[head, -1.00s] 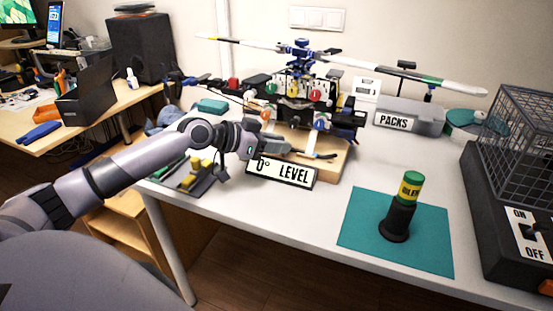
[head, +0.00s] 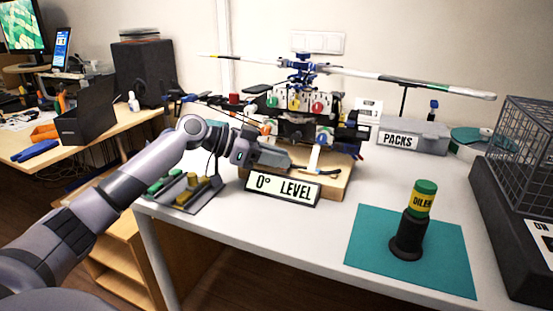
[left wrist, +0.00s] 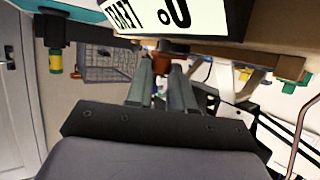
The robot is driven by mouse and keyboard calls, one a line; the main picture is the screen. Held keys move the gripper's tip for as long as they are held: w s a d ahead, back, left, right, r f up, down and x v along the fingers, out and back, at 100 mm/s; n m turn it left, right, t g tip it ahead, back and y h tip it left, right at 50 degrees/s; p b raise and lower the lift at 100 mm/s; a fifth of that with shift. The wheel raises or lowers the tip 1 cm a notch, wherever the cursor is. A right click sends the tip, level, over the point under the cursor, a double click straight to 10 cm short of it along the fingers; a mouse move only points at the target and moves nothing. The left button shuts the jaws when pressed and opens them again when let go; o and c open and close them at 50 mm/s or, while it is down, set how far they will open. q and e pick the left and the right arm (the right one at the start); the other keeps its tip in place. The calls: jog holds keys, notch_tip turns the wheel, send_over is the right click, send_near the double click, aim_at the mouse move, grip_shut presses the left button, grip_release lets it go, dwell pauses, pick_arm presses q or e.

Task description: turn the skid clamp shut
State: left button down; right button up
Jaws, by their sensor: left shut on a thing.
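My left gripper (head: 288,162) is at the front of the wooden block (head: 337,182) under the model helicopter (head: 300,105), just above and behind the "0° LEVEL" sign (head: 282,187). In the left wrist view its two dark fingers (left wrist: 160,92) are closed about a small orange-brown piece (left wrist: 159,74), which looks like part of the skid clamp. My right gripper is not in view.
An oil bottle (head: 424,198) stands in a black holder on a teal mat (head: 360,250). A tray with green and yellow pieces (head: 180,190) lies left of the sign. The PACKS box (head: 425,137) and a wire cage (head: 528,135) are at the right.

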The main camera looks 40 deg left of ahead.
pick_arm(q)
jog(key=shift+d+f, duration=0.1)
jog(key=shift+f, duration=0.05)
jog(key=c, duration=1)
grip_release()
